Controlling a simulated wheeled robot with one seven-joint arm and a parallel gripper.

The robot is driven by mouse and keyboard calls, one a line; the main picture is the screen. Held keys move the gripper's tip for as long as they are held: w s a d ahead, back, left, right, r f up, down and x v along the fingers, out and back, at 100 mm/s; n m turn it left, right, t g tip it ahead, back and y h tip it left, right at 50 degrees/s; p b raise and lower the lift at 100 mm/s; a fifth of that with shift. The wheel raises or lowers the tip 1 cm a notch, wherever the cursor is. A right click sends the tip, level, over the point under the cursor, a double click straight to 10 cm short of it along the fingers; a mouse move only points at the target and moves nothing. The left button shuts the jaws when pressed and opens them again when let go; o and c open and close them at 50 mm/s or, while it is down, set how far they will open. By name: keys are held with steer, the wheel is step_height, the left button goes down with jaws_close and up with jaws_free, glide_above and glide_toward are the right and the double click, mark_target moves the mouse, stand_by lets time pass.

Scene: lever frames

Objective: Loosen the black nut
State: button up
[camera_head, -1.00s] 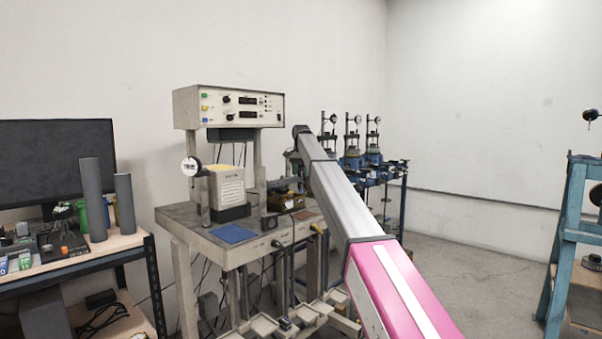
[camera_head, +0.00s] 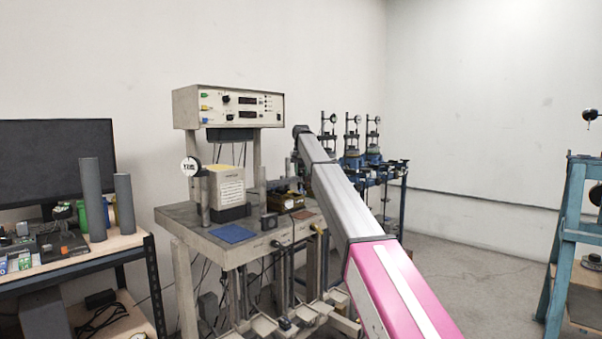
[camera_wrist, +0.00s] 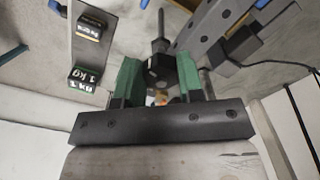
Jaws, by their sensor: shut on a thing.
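The black nut (camera_wrist: 160,68) is in the wrist view, a dark knob-like piece on a thin dark rod that runs up from it. My gripper (camera_wrist: 157,82) has green fingers, one on each side of the nut. It is shut on the nut. A small orange-tan spot shows just below the nut, between the fingers. In the head view my arm reaches into the bench area, and my gripper and the nut are hidden behind it.
Black and green 1 kg weights (camera_wrist: 84,78) lie left of my gripper. A long grey perforated bar (camera_wrist: 208,28) is close at the upper right. The grey test bench (camera_head: 190,214) carries a control box (camera_head: 235,105). A blue frame (camera_head: 567,250) stands far right.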

steer(key=n, duration=0.6)
steer(key=shift+d, duration=0.15)
steer(key=n, duration=0.7)
steer(key=shift+w+d, duration=0.1)
steer(key=shift+w, duration=0.1)
stand_by(0.3)
steer(key=o, duration=0.9)
steer(key=shift+o, duration=0.2)
step_height(320, 180, up, 11)
